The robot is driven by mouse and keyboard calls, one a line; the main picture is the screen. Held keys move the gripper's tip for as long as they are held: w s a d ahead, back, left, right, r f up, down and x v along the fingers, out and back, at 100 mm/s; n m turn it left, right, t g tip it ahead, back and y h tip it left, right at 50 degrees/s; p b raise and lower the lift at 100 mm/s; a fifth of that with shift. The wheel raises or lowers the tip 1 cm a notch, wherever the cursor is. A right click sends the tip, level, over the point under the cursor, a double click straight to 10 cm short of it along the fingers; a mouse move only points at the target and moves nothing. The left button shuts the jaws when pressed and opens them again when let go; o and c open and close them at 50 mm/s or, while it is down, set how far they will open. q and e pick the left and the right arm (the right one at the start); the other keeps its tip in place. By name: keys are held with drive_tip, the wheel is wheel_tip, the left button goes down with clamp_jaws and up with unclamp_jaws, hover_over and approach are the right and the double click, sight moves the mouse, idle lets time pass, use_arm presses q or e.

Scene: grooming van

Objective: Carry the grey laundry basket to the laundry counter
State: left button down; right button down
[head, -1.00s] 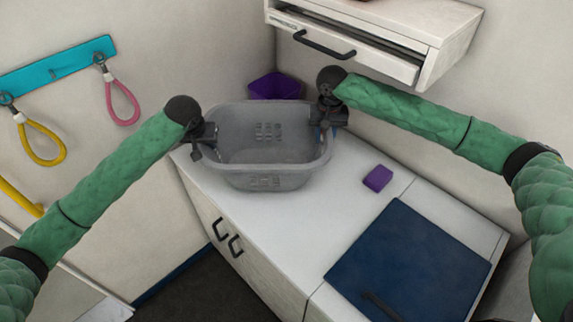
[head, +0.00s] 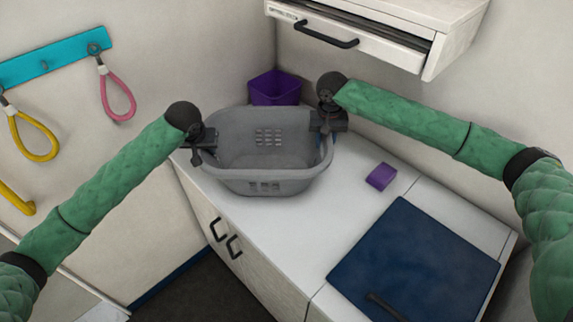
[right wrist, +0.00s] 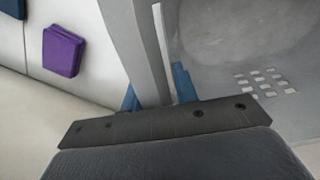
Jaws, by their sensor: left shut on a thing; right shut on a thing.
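The grey laundry basket (head: 265,187) is upright at the far left end of the white counter (head: 335,215), over its top; I cannot tell whether its base touches. My left gripper (head: 205,148) is shut on the basket's left rim. My right gripper (head: 326,128) is shut on the right rim. In the right wrist view the basket's wall (right wrist: 215,40) rises between the blue fingertips of the right gripper (right wrist: 158,90). The basket looks empty; its underside is hidden.
A purple bin (head: 274,88) stands behind the basket in the corner. A purple block (head: 381,176) and a dark blue panel with a handle (head: 415,262) lie on the right part of the counter. A wall drawer unit (head: 350,38) hangs above. Coloured loops (head: 118,98) hang at left.

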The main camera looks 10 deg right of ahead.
use_arm(q)
drive_tip(key=shift+w+a+f, duration=0.15)
drive_tip(key=shift+a+f, duration=0.2)
drive_tip(key=shift+a, duration=0.25)
use_arm(e)
drive_tip(key=shift+w+d+f, duration=0.1)
drive_tip(key=shift+d+f, duration=0.3)
drive_tip(key=shift+d, duration=0.25)
use_arm(q)
drive_tip(key=c, duration=1.2)
unclamp_jaws()
drive_tip(key=shift+r, duration=0.2)
use_arm(e)
drive_tip(key=c, duration=1.2)
unclamp_jaws()
drive_tip(key=shift+r, duration=0.2)
use_arm(q)
drive_tip(key=shift+o, duration=0.6)
drive_tip(key=shift+d, duration=0.1)
use_arm(e)
drive_tip(key=shift+o, duration=0.6)
drive_tip(key=shift+a, duration=0.15)
use_arm(q)
drive_tip(key=shift+d, duration=0.15)
use_arm(e)
drive_tip(key=shift+a, duration=0.15)
